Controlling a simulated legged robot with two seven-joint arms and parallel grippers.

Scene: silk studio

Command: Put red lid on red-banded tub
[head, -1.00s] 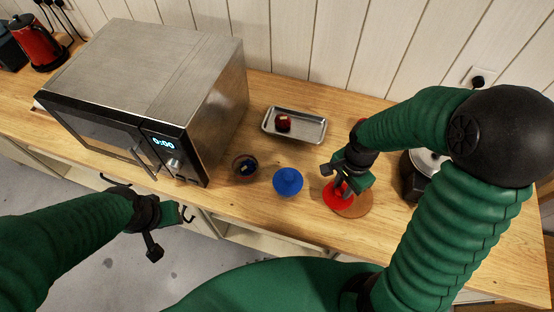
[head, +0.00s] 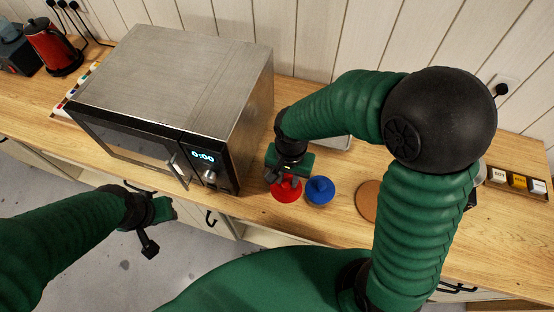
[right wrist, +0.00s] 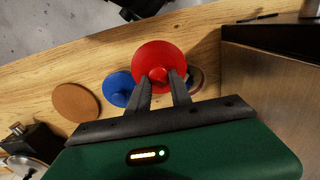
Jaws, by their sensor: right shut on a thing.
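The red lid (head: 287,193) is a round red disc with a knob. My right gripper (head: 283,178) is shut on its knob and holds it just left of a blue-topped round thing (head: 320,190). In the right wrist view the fingers (right wrist: 161,84) grip the red lid (right wrist: 158,55) at its knob.
The microwave (head: 180,90) stands close to the left of the right gripper. A brown round mat (head: 367,200) lies bare to the right, partly behind my arm. A metal tray (head: 338,143) is mostly hidden behind the arm. Labelled blocks (head: 518,181) sit far right.

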